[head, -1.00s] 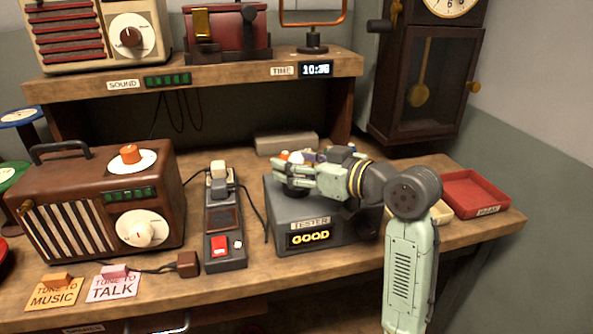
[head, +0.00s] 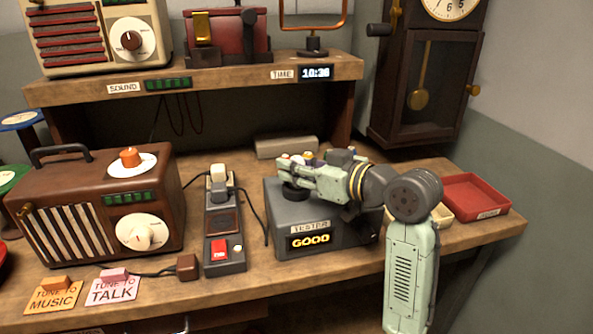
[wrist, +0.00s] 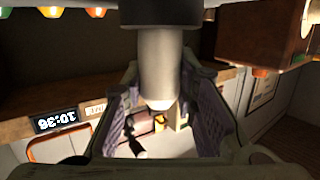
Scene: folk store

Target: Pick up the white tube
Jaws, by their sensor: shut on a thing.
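My gripper (head: 286,174) reaches in from the right, above the grey tester (head: 325,222), whose display reads GOOD. In the wrist view a pale white-grey tube (wrist: 158,62) with a bright rounded tip stands between the two padded fingers of my gripper (wrist: 163,105). My gripper is shut on this tube. In the head view the fingers hide the tube, and I cannot tell whether it touches the tester's top. Several small coloured pieces show behind the fingers on the tester.
A black device with a red switch (head: 221,250) and a brown radio (head: 95,205) stand left of the tester. A red tray (head: 474,193) and a cream tray (head: 441,213) lie to the right. A shelf (head: 200,75) runs above the back of the bench.

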